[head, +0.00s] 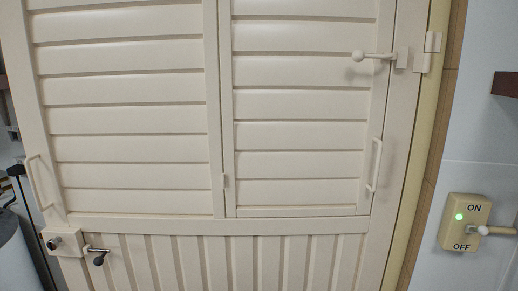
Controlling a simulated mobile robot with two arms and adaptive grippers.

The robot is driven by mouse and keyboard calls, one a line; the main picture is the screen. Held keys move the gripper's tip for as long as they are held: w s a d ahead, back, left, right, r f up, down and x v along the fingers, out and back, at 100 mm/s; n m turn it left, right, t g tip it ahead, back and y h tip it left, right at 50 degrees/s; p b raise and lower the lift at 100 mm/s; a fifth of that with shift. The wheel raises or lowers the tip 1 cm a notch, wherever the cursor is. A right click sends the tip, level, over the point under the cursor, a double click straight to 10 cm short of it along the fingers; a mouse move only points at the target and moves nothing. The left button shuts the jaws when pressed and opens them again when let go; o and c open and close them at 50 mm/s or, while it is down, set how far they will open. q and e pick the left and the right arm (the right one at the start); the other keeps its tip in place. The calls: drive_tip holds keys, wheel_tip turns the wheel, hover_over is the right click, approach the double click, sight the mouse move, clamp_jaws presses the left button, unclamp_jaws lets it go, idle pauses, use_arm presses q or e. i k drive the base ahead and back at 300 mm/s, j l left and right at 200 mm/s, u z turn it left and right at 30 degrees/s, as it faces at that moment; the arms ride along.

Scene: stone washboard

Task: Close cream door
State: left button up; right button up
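The cream door (118,115) fills most of the head view, with horizontal slats above and vertical panels below. Its right side has a hinge (428,52) next to the frame. At its lower left are a lock box (64,243) with a round knob and a dark-tipped lever handle (97,256). A cream pull handle (38,182) is on the left edge. A smaller slatted panel (298,115) at the upper right has a latch lever (372,56) and a pull handle (374,165). A gap with room behind shows left of the door's edge. Neither gripper is in view.
A switch box (464,222) marked ON and OFF, with a lit green light and a lever, is on the pale wall (486,135) at right. A dark block (505,84) juts in above it. A grey-white rounded object (14,255) stands at the lower left.

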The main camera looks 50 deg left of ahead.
sight(118, 104)
drive_tip(key=i+j+u, duration=0.1)
drive_tip(key=u, duration=1.3)
